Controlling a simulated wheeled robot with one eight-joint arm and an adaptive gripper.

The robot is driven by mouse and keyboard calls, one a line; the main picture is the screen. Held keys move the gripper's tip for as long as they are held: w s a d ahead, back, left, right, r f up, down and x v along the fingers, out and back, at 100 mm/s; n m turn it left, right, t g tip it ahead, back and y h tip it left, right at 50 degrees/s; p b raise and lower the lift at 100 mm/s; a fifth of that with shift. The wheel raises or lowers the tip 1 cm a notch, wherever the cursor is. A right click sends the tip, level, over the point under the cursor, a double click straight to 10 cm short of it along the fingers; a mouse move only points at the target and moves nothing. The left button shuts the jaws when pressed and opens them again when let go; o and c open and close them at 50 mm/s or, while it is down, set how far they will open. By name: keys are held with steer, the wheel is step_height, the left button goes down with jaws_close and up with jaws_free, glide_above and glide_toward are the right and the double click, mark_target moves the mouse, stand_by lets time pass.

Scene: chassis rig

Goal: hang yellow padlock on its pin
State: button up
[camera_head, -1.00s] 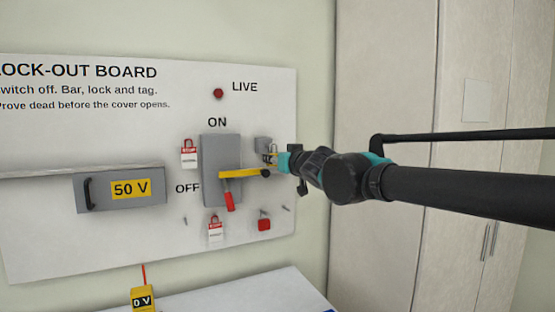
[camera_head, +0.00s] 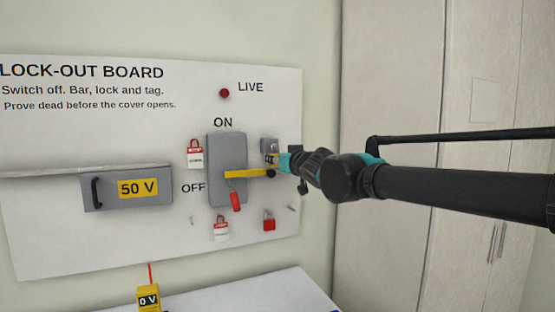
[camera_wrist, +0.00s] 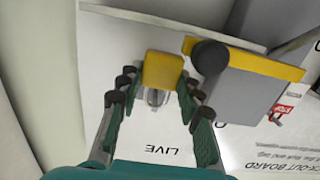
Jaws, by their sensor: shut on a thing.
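The yellow padlock (camera_wrist: 162,70) is between the fingers of my gripper (camera_wrist: 158,84) in the wrist view, with its metal shackle toward my palm. My gripper is shut on its body. In the head view my gripper (camera_head: 279,160) is in front of the board's right side, by the right end of the yellow bar, and the padlock (camera_head: 270,158) shows only as a small patch. Bare pins stick out at the lower right (camera_head: 291,208) and lower left (camera_head: 191,220) of the switch; I cannot tell which is the padlock's own.
The yellow bar (camera_head: 245,174) with its black knob (camera_wrist: 210,57) lies close beside my gripper, across the grey switch box (camera_head: 226,150). A grey block (camera_head: 268,145) is just above. A red padlock (camera_head: 269,221) and red-and-white tags (camera_head: 195,156) hang nearby. A tall cabinet (camera_head: 410,80) stands right.

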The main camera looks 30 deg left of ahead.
steer(key=o, duration=1.3)
steer(key=shift+c, duration=0.2)
steer(key=shift+s+d, duration=0.1)
steer(key=v, duration=1.1)
steer(key=shift+s+d, duration=0.2)
steer(key=shift+d, duration=0.15)
